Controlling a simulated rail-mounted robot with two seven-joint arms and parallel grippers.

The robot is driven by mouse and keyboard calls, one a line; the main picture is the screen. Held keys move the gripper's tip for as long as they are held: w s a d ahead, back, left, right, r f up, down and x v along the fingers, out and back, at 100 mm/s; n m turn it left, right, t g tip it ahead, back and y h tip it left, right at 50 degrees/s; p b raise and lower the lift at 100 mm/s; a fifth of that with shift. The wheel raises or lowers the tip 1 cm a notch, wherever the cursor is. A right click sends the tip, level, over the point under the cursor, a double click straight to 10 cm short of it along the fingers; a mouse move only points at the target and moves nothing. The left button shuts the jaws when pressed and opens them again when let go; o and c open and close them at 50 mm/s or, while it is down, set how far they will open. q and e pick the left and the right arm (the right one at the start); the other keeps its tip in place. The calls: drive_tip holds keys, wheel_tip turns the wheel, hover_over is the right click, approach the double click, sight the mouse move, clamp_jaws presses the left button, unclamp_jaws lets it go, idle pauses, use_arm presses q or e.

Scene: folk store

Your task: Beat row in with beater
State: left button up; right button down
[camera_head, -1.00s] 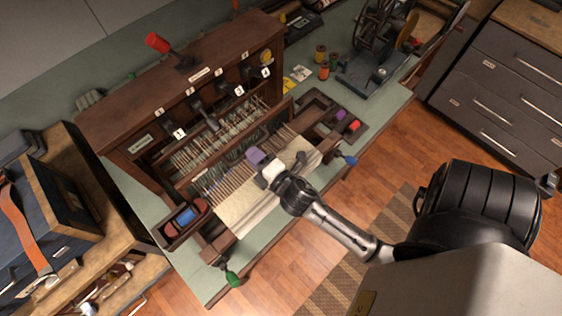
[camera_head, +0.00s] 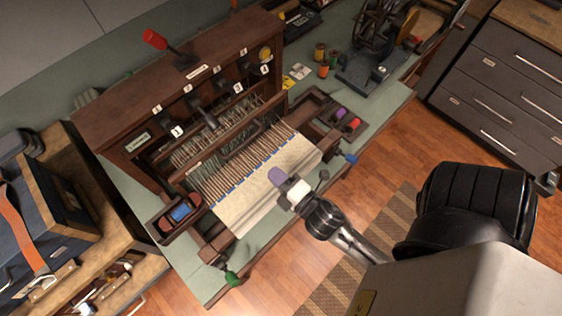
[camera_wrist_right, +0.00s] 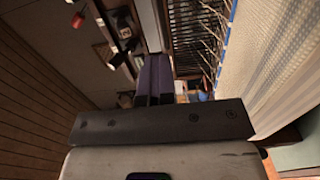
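The wooden loom (camera_head: 200,82) stands on the green table. Its dark beater bar (camera_head: 262,124) lies back by the heddles, across the warp threads (camera_head: 225,172). A broken blue row (camera_head: 252,180) runs along the edge of the cream cloth (camera_head: 262,203); blue also shows beside the cloth in the right wrist view (camera_wrist_right: 229,32). My right gripper (camera_head: 277,177), with purple fingertips, is over the cloth, apart from the beater. In the right wrist view its fingers (camera_wrist_right: 154,80) are together with nothing visible between them. My left gripper is not in view.
A shuttle with blue thread lies in the left tray (camera_head: 163,230). Purple and red spools lie in the right tray (camera_head: 362,130). Green (camera_head: 232,278) and blue (camera_head: 350,158) handles stick out at the front. A spinning wheel (camera_head: 378,35) stands at the back right.

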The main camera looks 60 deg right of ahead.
drive_tip(key=shift+v, duration=0.75)
idle(0.4)
drive_tip(key=c, duration=1.6)
unclamp_jaws()
drive_tip(key=o, duration=0.9)
drive_tip(key=shift+s, duration=0.1)
